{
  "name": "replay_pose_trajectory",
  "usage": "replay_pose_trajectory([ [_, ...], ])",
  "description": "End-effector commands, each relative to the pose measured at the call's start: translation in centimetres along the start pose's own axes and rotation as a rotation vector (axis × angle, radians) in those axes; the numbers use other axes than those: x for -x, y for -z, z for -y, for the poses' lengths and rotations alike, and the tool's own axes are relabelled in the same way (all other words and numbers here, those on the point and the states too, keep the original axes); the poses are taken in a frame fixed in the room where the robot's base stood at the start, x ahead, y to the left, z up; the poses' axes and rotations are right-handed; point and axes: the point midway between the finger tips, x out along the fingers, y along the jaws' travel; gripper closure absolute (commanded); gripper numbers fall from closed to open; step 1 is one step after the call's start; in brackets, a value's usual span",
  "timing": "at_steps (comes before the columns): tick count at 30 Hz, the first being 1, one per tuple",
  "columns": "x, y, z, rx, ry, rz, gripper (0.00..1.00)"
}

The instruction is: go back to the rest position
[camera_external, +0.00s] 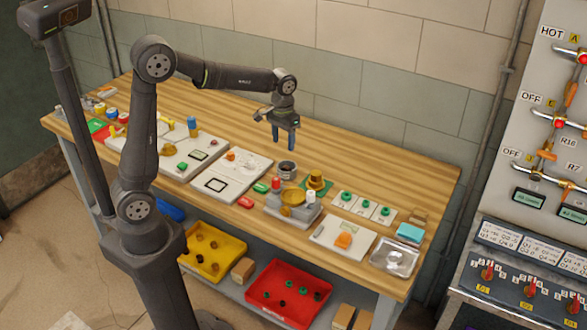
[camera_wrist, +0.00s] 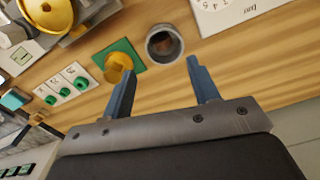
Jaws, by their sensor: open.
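My gripper (camera_external: 284,138) hangs above the wooden workbench (camera_external: 370,160), toward its back edge, with the fingers pointing down. In the wrist view the two blue-grey fingers of my gripper (camera_wrist: 158,82) stand apart with nothing between them. A dark cup (camera_external: 287,169) stands on the bench in front of and below the gripper. In the wrist view the cup (camera_wrist: 164,43) lies beyond the fingertips, with something brownish inside it. A gold, stepped piece (camera_external: 316,180) sits on a green square; it also shows in the wrist view (camera_wrist: 118,65).
A balance-like device with a gold bowl (camera_external: 292,196), white trays (camera_external: 238,177) and a card with green knobs (camera_external: 364,206) stand on the bench. A metal tray (camera_external: 396,258) is at the right end. Yellow (camera_external: 215,265) and red bins (camera_external: 270,298) sit below. A valve panel (camera_external: 535,90) stands right.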

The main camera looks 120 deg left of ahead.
Motion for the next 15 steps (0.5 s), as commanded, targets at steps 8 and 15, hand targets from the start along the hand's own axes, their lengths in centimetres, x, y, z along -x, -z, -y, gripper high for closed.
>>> replay_pose_trajectory([
  [8,-5.8,-0.1,0.0,0.0,0.001,0.004,0.45],
  [15,-7.7,0.1,0.0,0.0,-0.002,-0.007,0.45],
])
